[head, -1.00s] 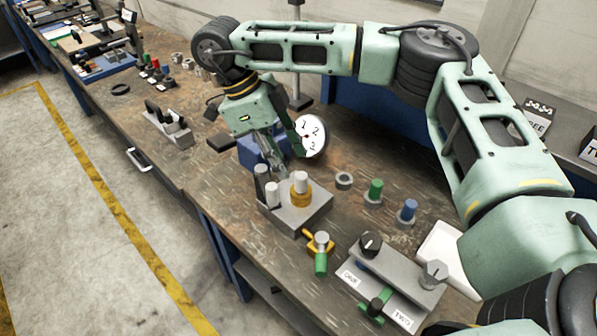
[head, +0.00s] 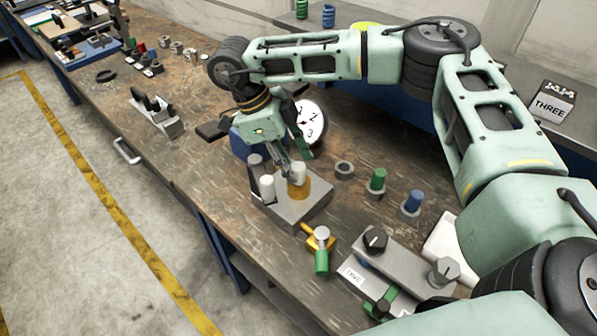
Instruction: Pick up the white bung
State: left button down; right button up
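Two white cylinders stand at the grey block (head: 300,212). One white bung (head: 299,173) sits at the brass-coloured collar (head: 297,189) on the block. The other white cylinder (head: 267,188) stands at the block's left, beside a dark grey cylinder (head: 256,168). I cannot tell which one the task names. My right gripper (head: 295,166) points down over the block, its fingers apart, close to the bung at the collar. One silver finger is just left of that bung. Whether they touch is not clear. My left gripper is not in view.
A numbered white dial (head: 308,121) stands just behind my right gripper. A grey nut (head: 344,170), a green-topped peg (head: 377,181) and a blue-topped peg (head: 412,203) stand to the right. A yellow and green valve (head: 320,243) and a knobbed grey fixture (head: 408,261) are in front.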

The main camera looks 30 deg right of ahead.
jog(key=shift+x, duration=1.4)
jog(key=shift+c, duration=0.5)
grip_shut()
